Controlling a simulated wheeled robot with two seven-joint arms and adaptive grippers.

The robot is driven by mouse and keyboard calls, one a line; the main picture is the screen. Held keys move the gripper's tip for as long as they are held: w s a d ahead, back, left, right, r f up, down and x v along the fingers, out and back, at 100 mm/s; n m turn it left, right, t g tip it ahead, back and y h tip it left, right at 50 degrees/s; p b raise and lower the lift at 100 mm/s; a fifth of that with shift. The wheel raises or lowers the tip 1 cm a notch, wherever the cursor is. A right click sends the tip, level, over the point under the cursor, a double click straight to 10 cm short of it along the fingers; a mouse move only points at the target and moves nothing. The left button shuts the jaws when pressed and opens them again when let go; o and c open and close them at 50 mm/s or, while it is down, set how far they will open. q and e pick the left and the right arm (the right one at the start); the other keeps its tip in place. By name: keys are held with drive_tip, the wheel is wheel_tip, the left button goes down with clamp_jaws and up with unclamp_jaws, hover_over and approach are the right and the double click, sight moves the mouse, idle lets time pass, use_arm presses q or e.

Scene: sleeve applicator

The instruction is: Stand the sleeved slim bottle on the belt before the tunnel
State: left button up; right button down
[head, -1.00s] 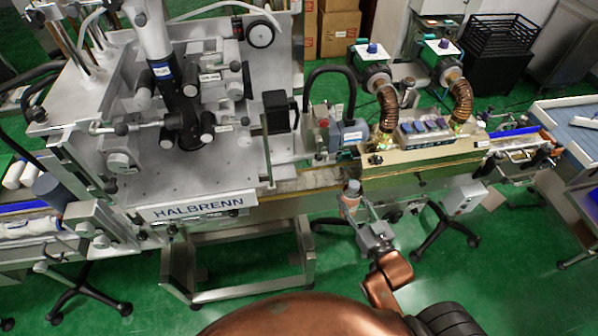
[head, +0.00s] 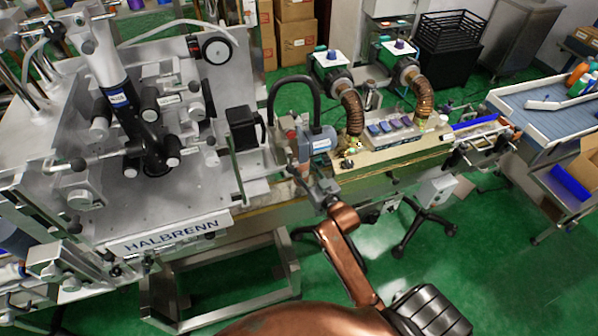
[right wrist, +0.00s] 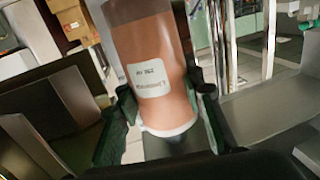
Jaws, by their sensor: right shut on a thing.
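The slim bottle (right wrist: 152,75) is held in my right gripper, filling the middle of the right wrist view. It has a salmon-coloured body, a brown band at the picture's top, a white rim at the lower end and a white printed label. The gripper's dark fingers (right wrist: 160,108) are shut on it from both sides. In the head view my right gripper (head: 318,186) is at the front edge of the belt (head: 258,192), just left of the brass-coloured tunnel (head: 390,152). The bottle is small and partly hidden there; contact with the belt cannot be told. My left gripper is out of view.
The large HALBRENN machine (head: 172,232) stands left of the belt gap. A grey-blue motor unit (head: 318,146) sits close behind my right gripper. Copper hoses (head: 352,112) rise from the tunnel. A blue-topped table (head: 545,112) is at the right.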

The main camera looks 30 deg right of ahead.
sight(305, 176)
drive_tip(key=shift+w, duration=0.2)
drive_tip(key=shift+f, duration=0.35)
wheel_tip(305, 176, down, 3)
drive_tip(key=shift+r+b, duration=0.1)
drive_tip(key=shift+b, duration=0.2)
drive_tip(key=c, duration=1.7)
unclamp_jaws()
drive_tip(key=shift+c, duration=0.2)
drive_tip(key=o, duration=0.4)
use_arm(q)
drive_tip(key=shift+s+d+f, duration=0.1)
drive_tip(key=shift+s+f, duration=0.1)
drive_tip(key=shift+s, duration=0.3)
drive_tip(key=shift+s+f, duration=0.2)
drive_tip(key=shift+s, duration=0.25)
use_arm(e)
drive_tip(key=shift+o, duration=0.2)
drive_tip(key=shift+s, duration=0.1)
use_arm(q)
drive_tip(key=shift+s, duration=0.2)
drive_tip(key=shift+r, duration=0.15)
use_arm(e)
drive_tip(key=s, duration=1.2)
drive_tip(key=shift+a, duration=0.3)
